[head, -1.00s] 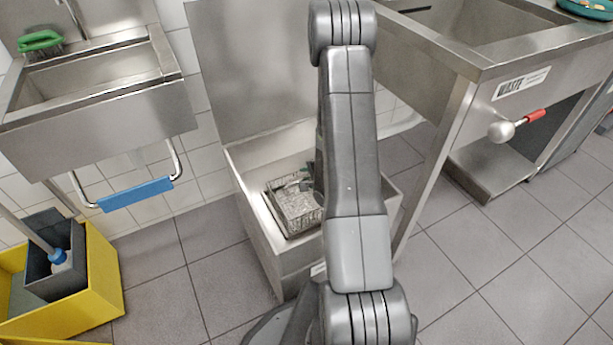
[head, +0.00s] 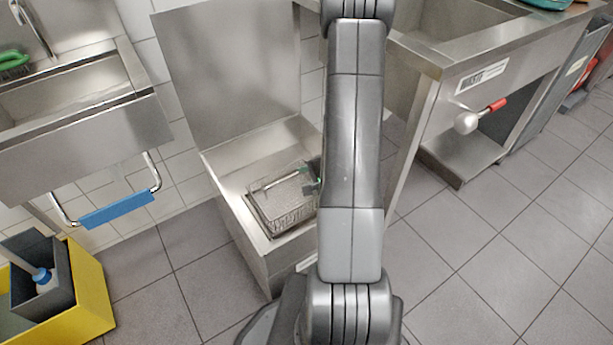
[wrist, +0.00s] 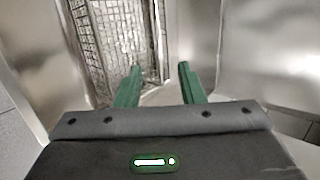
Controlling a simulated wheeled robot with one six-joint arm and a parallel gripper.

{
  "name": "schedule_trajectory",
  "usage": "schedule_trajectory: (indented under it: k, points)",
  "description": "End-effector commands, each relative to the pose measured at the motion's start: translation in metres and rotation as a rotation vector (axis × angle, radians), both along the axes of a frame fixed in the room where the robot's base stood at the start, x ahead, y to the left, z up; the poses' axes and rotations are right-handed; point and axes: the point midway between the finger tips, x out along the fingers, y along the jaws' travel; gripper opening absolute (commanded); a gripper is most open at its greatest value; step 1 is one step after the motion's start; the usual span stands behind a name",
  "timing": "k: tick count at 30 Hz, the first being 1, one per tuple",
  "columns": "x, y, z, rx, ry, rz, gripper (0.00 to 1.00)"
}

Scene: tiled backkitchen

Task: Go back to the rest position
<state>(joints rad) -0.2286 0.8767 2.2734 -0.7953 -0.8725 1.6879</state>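My gripper (wrist: 160,72) shows in the wrist view with its two green fingers apart and nothing between them. Beyond the fingers, a wire mesh basket (wrist: 105,40) stands in a steel basin. In the head view the basket (head: 286,203) sits in the open-topped steel basin (head: 240,225) with a tall back panel. My arm rises through the middle of the head view and hides most of the gripper. I cannot tell how far the fingers are from the basket.
A steel hand sink (head: 75,110) with a blue-padded bar (head: 117,210) is at left, above a yellow mop bucket (head: 85,290). A steel counter (head: 440,100) with a red-handled lever (head: 480,117) stands at right. The tiled floor (head: 510,270) at lower right is clear.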

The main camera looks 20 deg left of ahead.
Motion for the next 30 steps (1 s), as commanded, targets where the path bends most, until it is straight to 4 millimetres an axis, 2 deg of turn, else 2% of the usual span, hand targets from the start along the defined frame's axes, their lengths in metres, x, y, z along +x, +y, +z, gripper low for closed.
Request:
schedule_trajectory:
  k: [8,21,30]
  points:
    - [0.005,0.009,-0.011,0.000,0.001,0.002,0.36]
    - [0.038,0.064,-0.066,0.001,0.000,0.004,0.36]
    - [0.053,0.089,-0.089,0.000,0.001,0.001,0.36]
